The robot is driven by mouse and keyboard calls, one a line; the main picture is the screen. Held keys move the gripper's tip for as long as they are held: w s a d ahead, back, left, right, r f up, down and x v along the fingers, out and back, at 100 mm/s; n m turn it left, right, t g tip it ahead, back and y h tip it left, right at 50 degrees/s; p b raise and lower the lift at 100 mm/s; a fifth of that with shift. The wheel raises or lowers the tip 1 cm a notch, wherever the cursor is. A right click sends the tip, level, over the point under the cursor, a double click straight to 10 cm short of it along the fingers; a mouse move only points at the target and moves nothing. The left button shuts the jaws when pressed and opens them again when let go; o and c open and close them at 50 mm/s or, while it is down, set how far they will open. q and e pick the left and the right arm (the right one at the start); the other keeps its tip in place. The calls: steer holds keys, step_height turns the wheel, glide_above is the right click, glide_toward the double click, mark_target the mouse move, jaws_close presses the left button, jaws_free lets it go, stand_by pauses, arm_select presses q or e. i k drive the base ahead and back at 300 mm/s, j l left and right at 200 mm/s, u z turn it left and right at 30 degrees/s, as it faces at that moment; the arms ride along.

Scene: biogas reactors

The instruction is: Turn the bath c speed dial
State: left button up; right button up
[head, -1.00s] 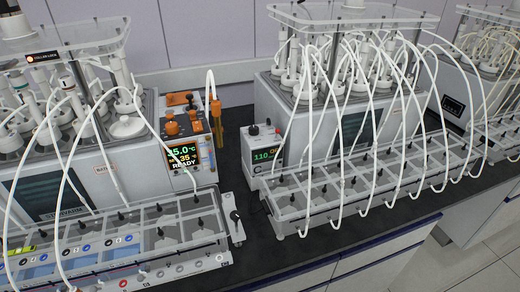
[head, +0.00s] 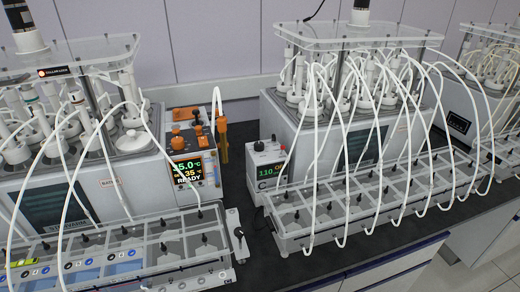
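A small white control box marked C (head: 266,168) stands between the two large baths, at the left end of the right-hand bath. Its front has a dark screen (head: 269,174) with green digits that look like 110. On its top are a dark round knob (head: 259,146) and a small red-tipped part (head: 274,138). Which of these is the speed dial I cannot tell for sure. White tubes pass close to the box's right side. Neither of my grippers shows in the head view.
The left bath has an orange-trimmed control panel (head: 188,169) reading READY. A narrow strip of dark bench (head: 262,246) is free between the trays. A third bath (head: 462,110) stands far right.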

mark_target(258, 146)
steer(key=k+j+z, duration=0.1)
steer(key=z, duration=0.25)
steer(key=k+j+z, duration=0.15)
steer(key=z, duration=0.2)
steer(key=k+j+z, duration=0.15)
steer(key=z, duration=0.2)
